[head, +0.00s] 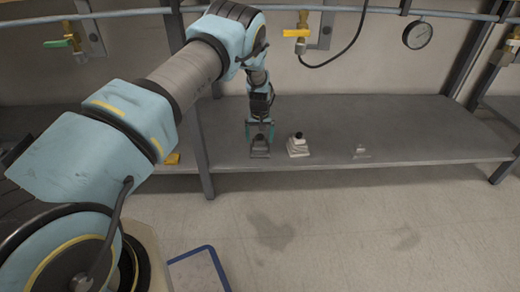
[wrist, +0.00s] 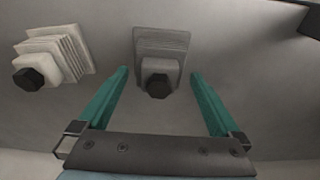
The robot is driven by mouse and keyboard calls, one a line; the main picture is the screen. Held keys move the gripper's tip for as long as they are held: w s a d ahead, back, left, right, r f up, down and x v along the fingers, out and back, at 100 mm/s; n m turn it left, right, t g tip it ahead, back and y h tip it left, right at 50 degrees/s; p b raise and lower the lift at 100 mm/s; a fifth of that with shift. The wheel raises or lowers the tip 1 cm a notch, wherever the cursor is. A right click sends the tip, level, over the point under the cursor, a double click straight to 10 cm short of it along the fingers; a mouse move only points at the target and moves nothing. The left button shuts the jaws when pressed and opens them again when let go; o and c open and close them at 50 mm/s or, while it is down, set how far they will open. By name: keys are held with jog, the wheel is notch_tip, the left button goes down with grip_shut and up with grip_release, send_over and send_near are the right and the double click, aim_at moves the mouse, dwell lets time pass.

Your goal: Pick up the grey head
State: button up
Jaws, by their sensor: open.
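The grey head (head: 260,149) stands on the grey shelf, below and between the fingers of my gripper (head: 260,131) in the head view. It is a finned block with a dark knob on top, and the fingers partly cover it there. In the wrist view the grey head (wrist: 161,62) is centred, its dark knob towards me. The two green fingers of my gripper (wrist: 159,80) are spread wide, one on each side, with gaps between them and the block. The gripper is open and empty.
A white finned head (head: 298,146) with a black knob stands just right of the grey one; it also shows in the wrist view (wrist: 58,52). A small pale object (head: 361,152) is farther right on the shelf (head: 430,125). A shelf post (head: 199,140) rises to the left.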

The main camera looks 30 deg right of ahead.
jog(key=f, duration=0.3)
jog(key=shift+w+d+f+b, duration=0.1)
jog(key=shift+w+d+b, duration=0.1)
jog(key=shift+b, duration=0.1)
jog(key=shift+c, duration=0.2)
grip_shut()
dwell(0.4)
